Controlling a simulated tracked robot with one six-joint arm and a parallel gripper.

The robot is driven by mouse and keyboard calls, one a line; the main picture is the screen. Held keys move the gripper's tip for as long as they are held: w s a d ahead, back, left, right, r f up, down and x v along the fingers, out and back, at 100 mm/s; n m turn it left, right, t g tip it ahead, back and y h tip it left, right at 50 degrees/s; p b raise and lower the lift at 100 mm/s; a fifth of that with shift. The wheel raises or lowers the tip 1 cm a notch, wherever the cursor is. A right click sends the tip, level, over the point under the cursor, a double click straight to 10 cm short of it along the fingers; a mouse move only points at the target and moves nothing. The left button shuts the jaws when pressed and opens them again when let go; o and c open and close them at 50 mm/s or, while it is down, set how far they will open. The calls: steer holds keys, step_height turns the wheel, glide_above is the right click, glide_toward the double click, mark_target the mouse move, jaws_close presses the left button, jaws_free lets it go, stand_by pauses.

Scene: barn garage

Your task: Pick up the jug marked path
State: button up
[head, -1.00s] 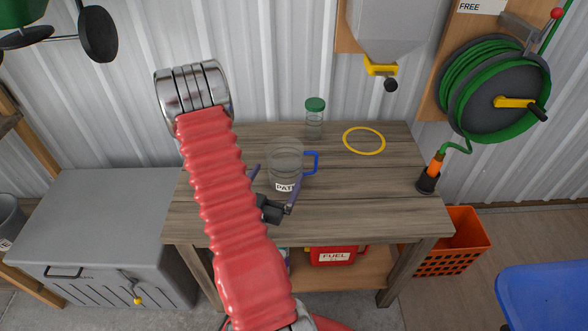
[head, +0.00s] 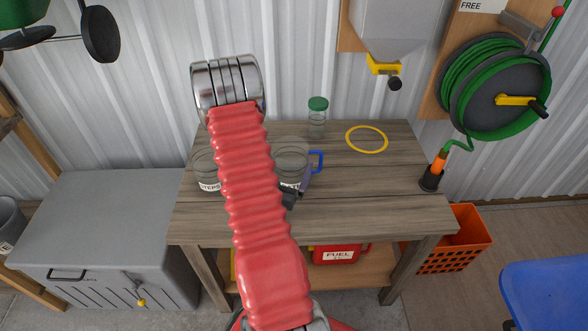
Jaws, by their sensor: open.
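The jug marked path (head: 292,158) is clear with a blue handle on its right side. It stands upright on the wooden workbench; its label is now partly covered by my gripper. My gripper (head: 303,186) is open at the front of this jug, one purple-grey finger showing at the jug's right front. The other finger is hidden behind my red arm, and I cannot tell whether the fingers touch the jug. A second clear jug (head: 206,168), with a label ending in "TEPS", stands on the bench to the left, partly behind my arm.
A green-lidded jar (head: 317,118) and a yellow ring (head: 367,139) are at the back of the workbench (head: 400,205). An orange nozzle in a dark holder (head: 432,178) stands at the right edge. A red fuel can (head: 338,253) sits on the shelf below. The bench's right front is clear.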

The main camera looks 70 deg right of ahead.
mark_target(296, 148)
steer(key=shift+d, duration=1.1)
steer(key=shift+d, duration=0.1)
steer(key=shift+w+d, duration=0.2)
steer(key=shift+d, duration=2.3)
steer(key=shift+c, duration=0.5)
steer(key=c, duration=1)
steer(key=shift+r, duration=0.2)
step_height(296, 148, up, 10)
steer(key=shift+f, duration=0.2)
